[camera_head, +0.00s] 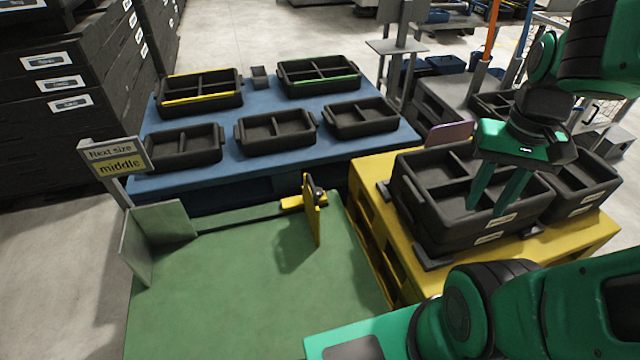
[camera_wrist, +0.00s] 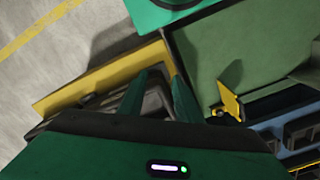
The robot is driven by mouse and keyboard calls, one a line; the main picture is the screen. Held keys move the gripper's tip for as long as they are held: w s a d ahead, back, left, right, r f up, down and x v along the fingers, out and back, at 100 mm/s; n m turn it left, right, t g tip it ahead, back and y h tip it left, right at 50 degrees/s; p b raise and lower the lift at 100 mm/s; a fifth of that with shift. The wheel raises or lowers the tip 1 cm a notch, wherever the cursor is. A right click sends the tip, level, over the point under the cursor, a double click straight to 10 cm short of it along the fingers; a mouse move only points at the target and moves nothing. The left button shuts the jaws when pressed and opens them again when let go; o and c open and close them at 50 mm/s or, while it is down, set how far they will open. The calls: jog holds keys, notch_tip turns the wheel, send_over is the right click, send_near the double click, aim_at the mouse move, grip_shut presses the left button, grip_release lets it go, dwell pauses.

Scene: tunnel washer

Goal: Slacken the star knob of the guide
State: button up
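The guide is an upright yellow plate (camera_head: 312,212) with a yellow foot (camera_head: 291,203), at the end of a dark slot in the green table (camera_head: 240,290). A small dark knob (camera_head: 319,194) shows at the plate's right side; its star shape is too small to make out. In the wrist view the yellow plate (camera_wrist: 230,99) is right of my fingers, with part of it near my gripper's body. My gripper (camera_head: 488,208) points down over the black divided bins on the yellow pallet, well to the right of the guide. Its two green fingers are apart with nothing seen between them (camera_wrist: 160,80).
Black divided bins (camera_head: 430,205) stand on a yellow pallet (camera_head: 372,172) right of the green table. Several trays stand on a blue table (camera_head: 228,178) behind. A sign (camera_head: 115,158) reads "Next size middle". Grey-green corner walls (camera_head: 163,222) stand at the table's left. The tabletop is otherwise clear.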

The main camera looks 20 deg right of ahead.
jog(key=shift+w+a, duration=0.1)
jog(key=shift+a, duration=0.15)
jog(key=o, duration=0.4)
jog(key=shift+o, duration=1.4)
jog(key=shift+s+r, duration=0.3)
jog(key=shift+r, duration=0.05)
jog(key=w+d+m, duration=0.1)
jog(key=w+m, duration=0.1)
jog(key=w, duration=1.2)
jog(key=w+a+f+m, duration=0.1)
jog(key=w+f+m, duration=0.35)
jog(key=w, duration=1.25)
jog(key=m+y, duration=0.4)
jog(key=m, duration=0.1)
send_over(318, 190)
jog(key=d, duration=0.5)
notch_tip(318, 190, down, 29)
jog(key=x, duration=1)
jog(key=shift+a+f, duration=0.1)
jog(key=shift+a, duration=0.25)
